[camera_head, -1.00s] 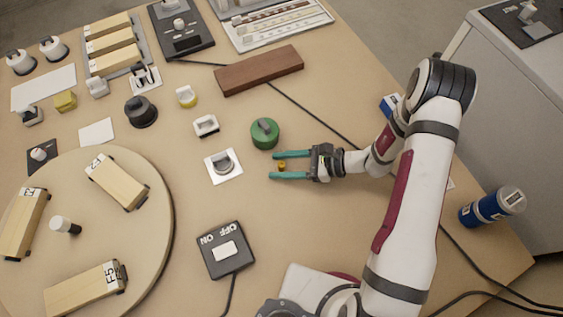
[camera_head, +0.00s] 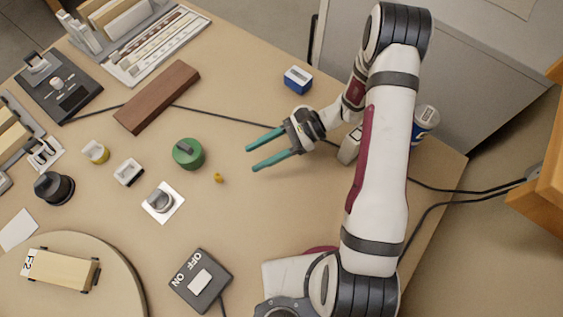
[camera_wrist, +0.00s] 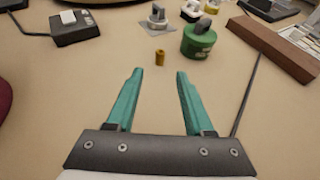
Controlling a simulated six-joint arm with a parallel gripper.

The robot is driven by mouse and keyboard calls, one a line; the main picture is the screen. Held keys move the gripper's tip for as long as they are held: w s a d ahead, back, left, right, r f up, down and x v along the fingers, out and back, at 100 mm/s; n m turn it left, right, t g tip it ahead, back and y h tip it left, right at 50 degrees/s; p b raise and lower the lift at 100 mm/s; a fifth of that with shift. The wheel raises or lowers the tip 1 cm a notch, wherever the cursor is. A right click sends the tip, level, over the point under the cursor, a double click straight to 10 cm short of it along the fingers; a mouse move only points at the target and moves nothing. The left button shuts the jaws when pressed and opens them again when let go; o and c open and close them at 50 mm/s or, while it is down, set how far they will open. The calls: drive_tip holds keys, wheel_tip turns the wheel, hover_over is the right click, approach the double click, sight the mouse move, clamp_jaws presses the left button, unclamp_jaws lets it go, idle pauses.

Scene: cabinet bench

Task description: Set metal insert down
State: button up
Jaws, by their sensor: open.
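The metal insert, a small brass-coloured cylinder (camera_head: 218,178), stands upright on the table just right of and below the green round container. It also shows in the wrist view (camera_wrist: 160,58), ahead of the fingertips and roughly centred between them. My gripper (camera_head: 251,160) has two teal fingers spread apart with nothing between them. The fingertips are a short way to the right of the insert and do not touch it. In the wrist view my gripper (camera_wrist: 158,73) is also open and empty.
A green container (camera_head: 188,153) stands close to the insert. A grey knob on a white plate (camera_head: 175,211) and an ON/OFF switch box (camera_head: 184,293) lie left and below. A brown block (camera_head: 157,97) and a cable are behind.

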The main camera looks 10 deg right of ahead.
drive_tip(key=s+d+r+n+g+h, duration=0.1)
drive_tip(key=s+r+n+h, duration=0.6)
drive_tip(key=r, duration=0.6)
drive_tip(key=s+d+r+n+t+h, duration=0.3)
drive_tip(key=s+d+r+h, duration=0.1)
drive_tip(key=s, duration=0.6)
drive_tip(key=shift+s+d+r, duration=0.2)
drive_tip(key=shift+d, duration=0.65)
